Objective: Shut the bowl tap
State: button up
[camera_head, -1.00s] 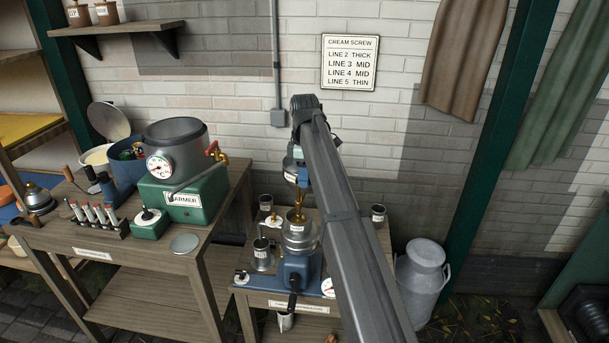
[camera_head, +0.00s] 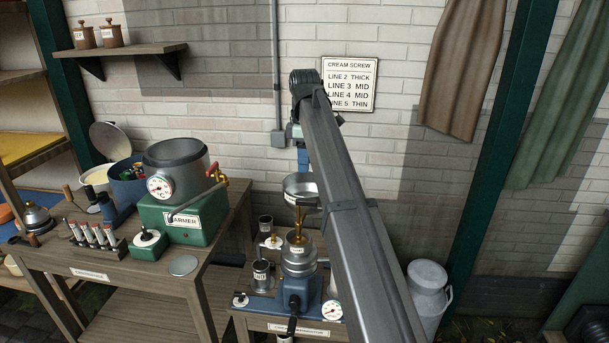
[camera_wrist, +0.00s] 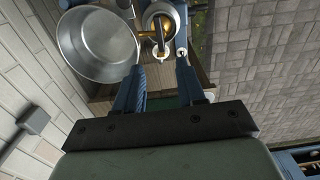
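The steel bowl (camera_head: 299,186) sits above the cream separator (camera_head: 298,256), partly behind my arm. A brass tap (camera_head: 300,213) hangs below the bowl; its handle position is too small to tell. In the wrist view the bowl (camera_wrist: 97,45) is at the upper left. Brass parts of the tap (camera_wrist: 140,38) show beside it, over a round metal cup. My gripper (camera_wrist: 161,72) is open, its blue fingers apart with nothing held between them. It appears above the separator, with the bowl left of the fingers. In the head view my arm hides most of the gripper.
The green warmer (camera_head: 184,215) with its own brass tap stands on the left bench. A milk can (camera_head: 428,292) stands at the right. The brick wall is behind.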

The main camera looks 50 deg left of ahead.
jog(key=shift+r, duration=1)
